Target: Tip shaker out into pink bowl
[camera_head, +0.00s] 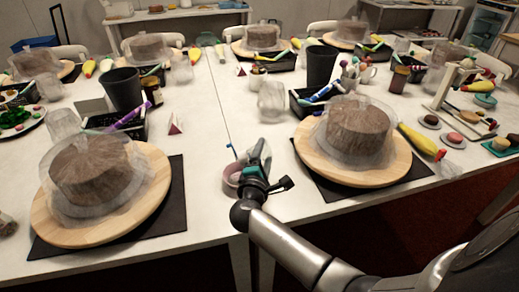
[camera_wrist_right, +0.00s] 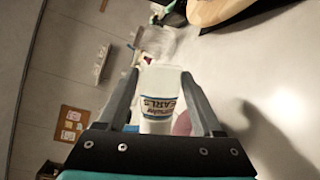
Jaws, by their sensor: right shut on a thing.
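My right gripper (camera_head: 255,168) is at the front edge of the table, between the two near turntables. It is shut on the shaker, a white cylinder with blue lettering and a band, which shows between the fingers in the right wrist view (camera_wrist_right: 160,95). The shaker is mostly hidden by the gripper in the head view, and its exact tilt is hard to tell. The pink bowl (camera_head: 231,177) is just left of and partly behind the gripper. A bit of pink shows beside the right finger in the right wrist view (camera_wrist_right: 182,123). My left gripper is not in view.
A covered brown cake stands on a wooden turntable on the left (camera_head: 152,205) and another on the right (camera_head: 398,160). A clear cup (camera_head: 271,100) and a black tray (camera_head: 303,104) lie behind the gripper. A yellow piping bag (camera_head: 418,141) lies at right.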

